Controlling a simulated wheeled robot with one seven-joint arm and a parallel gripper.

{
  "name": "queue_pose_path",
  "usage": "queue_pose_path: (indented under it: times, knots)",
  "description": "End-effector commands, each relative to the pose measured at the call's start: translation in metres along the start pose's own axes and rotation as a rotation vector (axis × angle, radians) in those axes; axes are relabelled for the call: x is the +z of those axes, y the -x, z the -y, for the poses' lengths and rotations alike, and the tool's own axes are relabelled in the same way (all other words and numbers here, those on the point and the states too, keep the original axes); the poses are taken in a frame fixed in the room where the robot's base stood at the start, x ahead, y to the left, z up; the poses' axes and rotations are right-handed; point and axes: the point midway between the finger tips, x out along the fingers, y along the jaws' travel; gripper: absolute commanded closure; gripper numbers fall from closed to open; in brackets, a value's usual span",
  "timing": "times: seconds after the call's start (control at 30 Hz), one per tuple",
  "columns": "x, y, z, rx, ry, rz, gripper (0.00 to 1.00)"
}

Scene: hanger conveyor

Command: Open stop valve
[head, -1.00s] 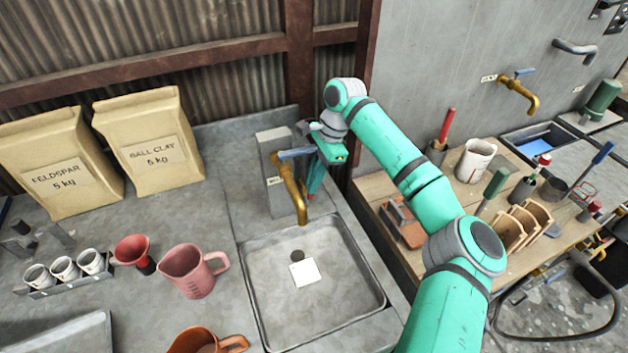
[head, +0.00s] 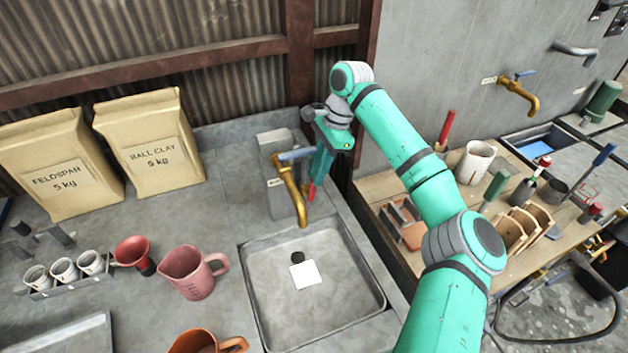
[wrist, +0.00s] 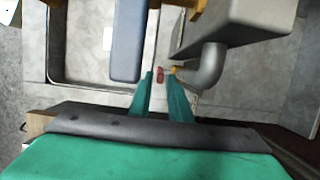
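A brass tap (head: 292,183) with a blue lever (head: 297,155) stands on a grey block behind the sink. The lever also shows large in the wrist view (wrist: 127,40). Right of the block, a grey elbow pipe (wrist: 208,66) ends in a brass fitting with a small red handle (wrist: 160,75), which looks like the stop valve. My gripper (head: 319,178) points down on the block's right side. In the wrist view its two fingers (wrist: 159,82) are apart, with the red handle seen between and beyond their tips. I cannot tell whether they touch it.
The sink (head: 352,322) with a white square in it lies in front. The corrugated wall is close behind. A wooden bench (head: 365,190) with tools and a second tap (head: 520,92) are right.

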Motion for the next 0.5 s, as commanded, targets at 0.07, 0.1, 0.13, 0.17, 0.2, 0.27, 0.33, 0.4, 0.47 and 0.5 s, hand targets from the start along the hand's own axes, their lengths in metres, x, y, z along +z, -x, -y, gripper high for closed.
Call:
queue_pose_path:
  times: [0.07, 0.1, 0.13, 0.17, 0.2, 0.27, 0.33, 0.4, 0.47, 0.5]
  knots:
    - [0.001, 0.017, 0.001, -0.002, 0.001, 0.0, 0.83]
    - [0.001, 0.024, 0.001, -0.002, 0.0, 0.0, 0.83]
    - [0.001, 0.029, 0.001, -0.002, 0.0, 0.0, 0.83]
    - [0.001, 0.035, 0.001, -0.001, 0.001, 0.0, 0.83]
    - [0.001, 0.041, 0.001, -0.001, 0.0, 0.0, 0.83]
    - [0.001, 0.049, 0.001, -0.001, -0.001, 0.0, 0.83]
    - [0.0, 0.057, 0.0, -0.001, -0.001, -0.001, 0.83]
    - [0.0, 0.062, 0.0, -0.001, 0.0, 0.0, 0.83]
    - [0.001, 0.065, 0.0, 0.0, 0.0, 0.0, 0.83]
    - [0.0, 0.067, 0.0, 0.0, 0.0, 0.0, 0.83]
